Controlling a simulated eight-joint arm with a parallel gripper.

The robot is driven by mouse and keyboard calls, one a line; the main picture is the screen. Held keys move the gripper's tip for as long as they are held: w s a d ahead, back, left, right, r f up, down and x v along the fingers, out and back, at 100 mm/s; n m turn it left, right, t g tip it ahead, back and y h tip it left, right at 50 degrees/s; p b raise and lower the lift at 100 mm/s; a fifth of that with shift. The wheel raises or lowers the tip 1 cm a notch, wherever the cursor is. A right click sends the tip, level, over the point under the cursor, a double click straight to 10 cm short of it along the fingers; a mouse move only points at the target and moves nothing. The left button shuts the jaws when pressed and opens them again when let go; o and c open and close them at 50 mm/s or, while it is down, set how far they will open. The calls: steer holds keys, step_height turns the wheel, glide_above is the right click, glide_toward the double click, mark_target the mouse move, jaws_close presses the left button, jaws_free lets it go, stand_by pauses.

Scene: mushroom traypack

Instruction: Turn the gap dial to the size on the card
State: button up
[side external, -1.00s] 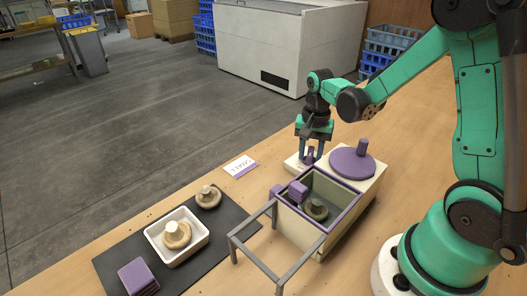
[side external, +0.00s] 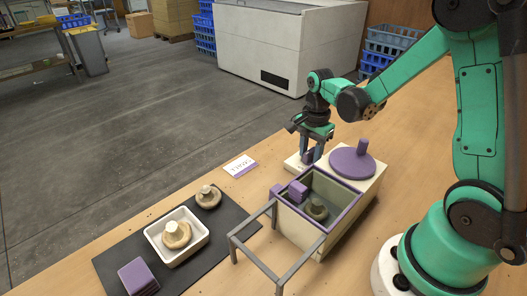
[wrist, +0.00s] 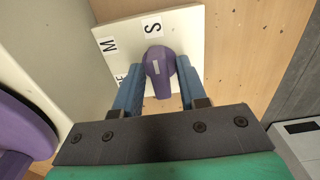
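The gap dial's purple knob (wrist: 159,70) stands on a cream plate (wrist: 188,25) in the wrist view. The plate bears the letters S and M and a third, partly hidden one. The knob's pale mark lies near its middle, and the S is just above the knob. My gripper (wrist: 160,78) has its blue fingers on both sides of the knob, seemingly shut on it. In the side view my gripper (side external: 309,158) is low over the plate and hides most of the dial.
A black mat (side external: 109,259) carries a white tray (side external: 152,237), another mushroom and purple blocks.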

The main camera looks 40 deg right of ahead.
mark_target(310, 151)
steer(key=shift+o, duration=0.8)
steer(key=shift+r, duration=2.1)
steer(key=shift+a+r, duration=0.1)
steer(key=shift+r, duration=0.05)
steer(key=s+a+r+n+t, duration=0.2)
steer(key=a+n, duration=0.3)
steer(key=n, duration=0.4)
steer(key=s+a+r+n+t, duration=0.1)
steer(key=a+r+n+t, duration=0.3)
steer(key=n, duration=0.5)
steer(key=shift+s+a+r+t, duration=0.4)
steer(key=shift+a+t, duration=0.2)
steer(key=shift+a, duration=0.05)
